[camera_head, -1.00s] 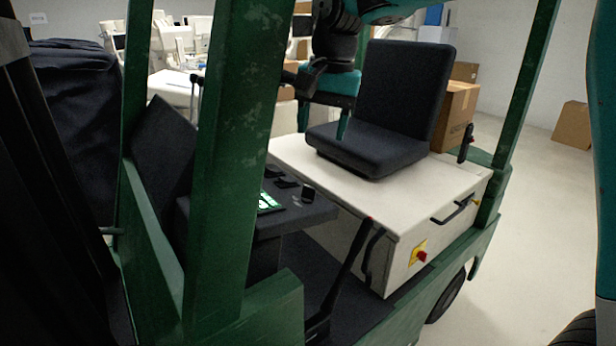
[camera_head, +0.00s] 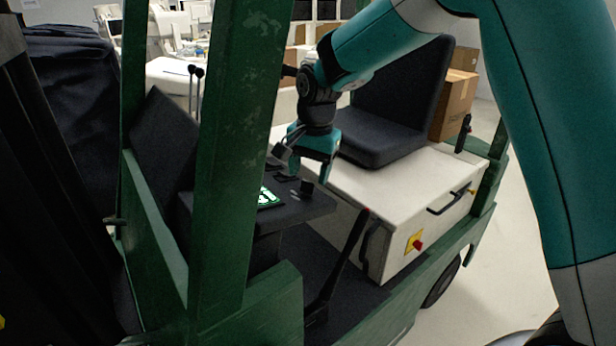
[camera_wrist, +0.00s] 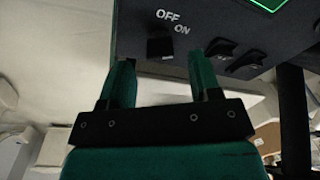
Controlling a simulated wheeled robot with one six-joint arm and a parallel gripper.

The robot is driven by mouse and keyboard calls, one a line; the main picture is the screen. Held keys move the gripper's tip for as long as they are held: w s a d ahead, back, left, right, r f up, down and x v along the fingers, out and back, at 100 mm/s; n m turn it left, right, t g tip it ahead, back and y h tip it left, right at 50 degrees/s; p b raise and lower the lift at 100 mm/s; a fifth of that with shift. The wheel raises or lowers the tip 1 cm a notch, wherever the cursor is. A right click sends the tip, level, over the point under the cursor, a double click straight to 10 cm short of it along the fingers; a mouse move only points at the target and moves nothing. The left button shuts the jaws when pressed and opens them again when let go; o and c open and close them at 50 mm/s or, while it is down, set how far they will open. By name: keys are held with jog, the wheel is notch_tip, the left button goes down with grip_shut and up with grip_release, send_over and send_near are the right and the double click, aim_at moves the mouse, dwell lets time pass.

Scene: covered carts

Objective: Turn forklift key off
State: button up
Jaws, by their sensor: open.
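The forklift's dark console (camera_head: 290,212) is in the head view, left of the seat. The black key knob (camera_wrist: 160,47) stands on the console in the wrist view, below the white OFF label (camera_wrist: 167,16) and left of the ON label (camera_wrist: 181,29). The knob also shows at the console's right edge in the head view (camera_head: 307,188). I cannot clearly tell which label it points to. My gripper (camera_wrist: 163,75), with teal fingers, is open and empty. Its fingertips are either side of the knob's line but short of it. In the head view my gripper (camera_head: 311,166) is just above the knob.
A green post (camera_head: 232,150) stands in front of the console. The black seat (camera_head: 380,135) and a black lever (camera_head: 345,255) are close by.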

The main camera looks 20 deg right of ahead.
aim_at(308, 182)
jog(key=shift+w+a+f+p, duration=0.15)
jog(key=shift+f+p, duration=0.15)
jog(key=shift+f, duration=1.45)
jog(key=c, duration=0.9)
jog(key=shift+n, duration=0.3)
jog(key=n+y+b, duration=0.1)
jog(key=n+b, duration=0.1)
jog(key=n, duration=0.3)
jog(key=shift+b, duration=0.35)
jog(key=n+y+b, duration=0.1)
jog(key=n+b, duration=0.1)
jog(key=n, duration=0.4)
jog(key=shift+t, duration=0.3)
jog(key=shift+r+n, duration=0.1)
jog(key=shift+n, duration=0.2)
